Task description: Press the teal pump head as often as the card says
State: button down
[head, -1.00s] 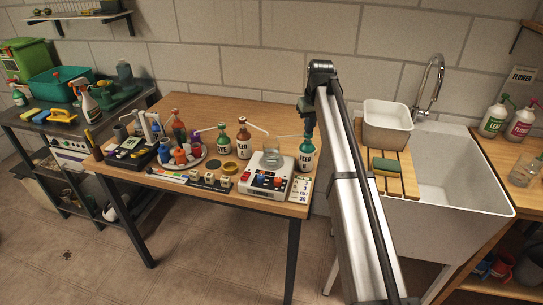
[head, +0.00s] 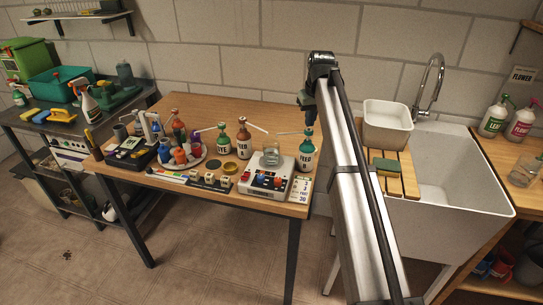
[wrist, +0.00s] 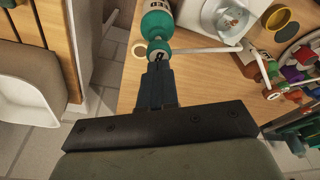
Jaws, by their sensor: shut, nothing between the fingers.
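The teal pump head (head: 309,131) tops a white-labelled bottle marked FEED B (head: 306,155) at the table's right end. Its pale spout points left toward a glass beaker (head: 271,155). My gripper (head: 308,122) is shut and empty, pointing down just above the pump head; I cannot tell whether they touch. In the wrist view the closed fingertips (wrist: 156,64) lie beside the pump head (wrist: 158,46), hiding part of it. The card (head: 301,190) stands at the table's front right, with small print including a 3 and a 30, hard to read.
The beaker stands on a white device (head: 266,180) with coloured buttons. A sink (head: 455,175) is to the right, with a white basin (head: 388,124) on slats.

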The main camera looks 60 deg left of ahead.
jog(key=shift+f, duration=0.2)
jog(key=shift+f, duration=0.3)
jog(key=shift+f, duration=0.85)
jog(key=shift+r, duration=1.35)
